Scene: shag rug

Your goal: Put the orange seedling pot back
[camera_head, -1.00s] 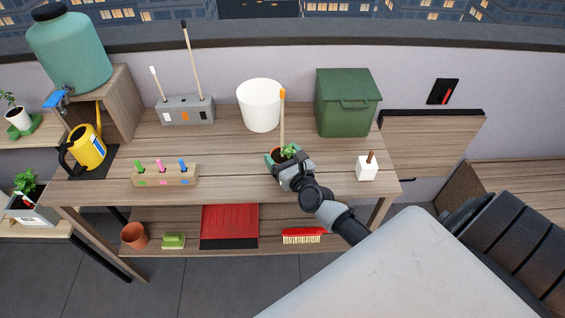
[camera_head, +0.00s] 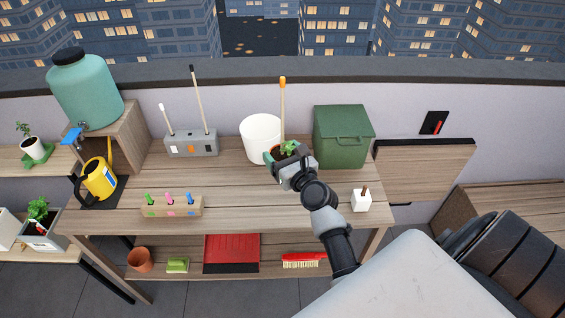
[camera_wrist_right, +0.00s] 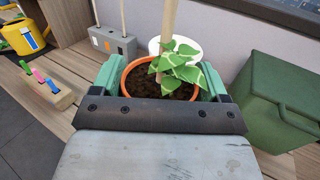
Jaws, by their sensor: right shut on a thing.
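My right gripper (camera_head: 286,158) is shut on the orange seedling pot. In the right wrist view, the pot (camera_wrist_right: 127,78) sits between the green fingers (camera_wrist_right: 162,84), with dark soil, a green leafy plant and a pale stake. In the head view the orange-tipped stake (camera_head: 282,108) stands upright, and my gripper hides most of the pot. The pot appears held above the table, in front of the white bucket (camera_head: 258,140). A grey holder (camera_head: 190,144) at the back left carries a white-tipped stick and a taller dark-tipped stick, with an orange square between them. My left gripper is not in view.
A green lidded bin (camera_head: 342,138) stands right of the pot. A white block (camera_head: 361,203) is at the right front. A wooden rack with coloured pegs (camera_head: 172,207) and a yellow watering can (camera_head: 99,180) stand left. The middle of the tabletop (camera_head: 235,190) is clear.

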